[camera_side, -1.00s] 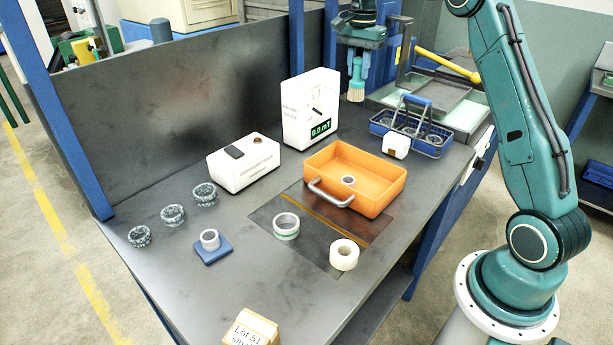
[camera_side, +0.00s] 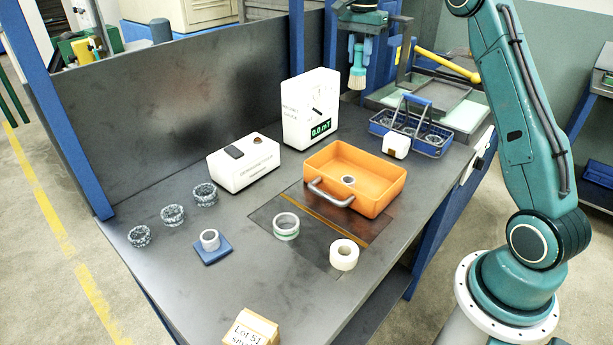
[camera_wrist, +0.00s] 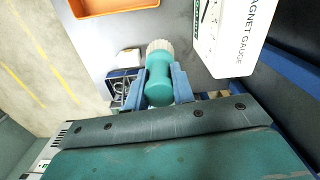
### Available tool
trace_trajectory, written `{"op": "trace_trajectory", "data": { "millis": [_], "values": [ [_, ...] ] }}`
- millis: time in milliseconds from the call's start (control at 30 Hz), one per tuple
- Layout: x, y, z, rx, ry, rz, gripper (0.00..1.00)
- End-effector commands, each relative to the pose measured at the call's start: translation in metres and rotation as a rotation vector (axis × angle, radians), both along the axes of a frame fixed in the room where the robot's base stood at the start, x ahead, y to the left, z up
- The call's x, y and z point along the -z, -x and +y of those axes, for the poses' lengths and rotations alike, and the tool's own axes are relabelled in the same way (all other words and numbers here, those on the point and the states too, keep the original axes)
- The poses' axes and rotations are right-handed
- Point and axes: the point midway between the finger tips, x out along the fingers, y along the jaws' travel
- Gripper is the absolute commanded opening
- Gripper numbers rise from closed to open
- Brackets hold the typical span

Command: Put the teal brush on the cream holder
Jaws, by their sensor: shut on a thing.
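The teal brush, with its teal handle (camera_side: 358,57) and pale bristles (camera_side: 357,81), hangs upright with bristles down. My gripper (camera_side: 358,52) is shut on the handle, with a blue finger on each side. The brush is in the air above the back of the bench, right of the white gauge. In the wrist view the brush (camera_wrist: 159,77) sits between the fingers of my gripper (camera_wrist: 163,85). A small cream block with a dark opening, seemingly the cream holder (camera_side: 395,146), stands at the right bench edge, in front of the blue basket. The holder is partly seen in the wrist view (camera_wrist: 129,58).
A white magnet gauge (camera_side: 308,108) stands left of the brush. A blue wire basket (camera_side: 436,148) with rings is behind the holder. An orange bin (camera_side: 382,200) holding a ring is in front. A white demagnetizer box (camera_side: 243,165) and several rings are farther left.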

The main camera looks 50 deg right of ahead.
Motion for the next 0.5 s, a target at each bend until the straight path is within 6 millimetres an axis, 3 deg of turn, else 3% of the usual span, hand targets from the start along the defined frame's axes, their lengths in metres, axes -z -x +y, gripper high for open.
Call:
{"op": "trace_trajectory", "data": {
  "millis": [267,500],
  "values": [
    [-0.006,0.0,0.02,-0.007,0.0,0.0,0.0],
    [-0.02,0.007,0.08,-0.021,0.001,-0.001,0.0]
  ]
}}
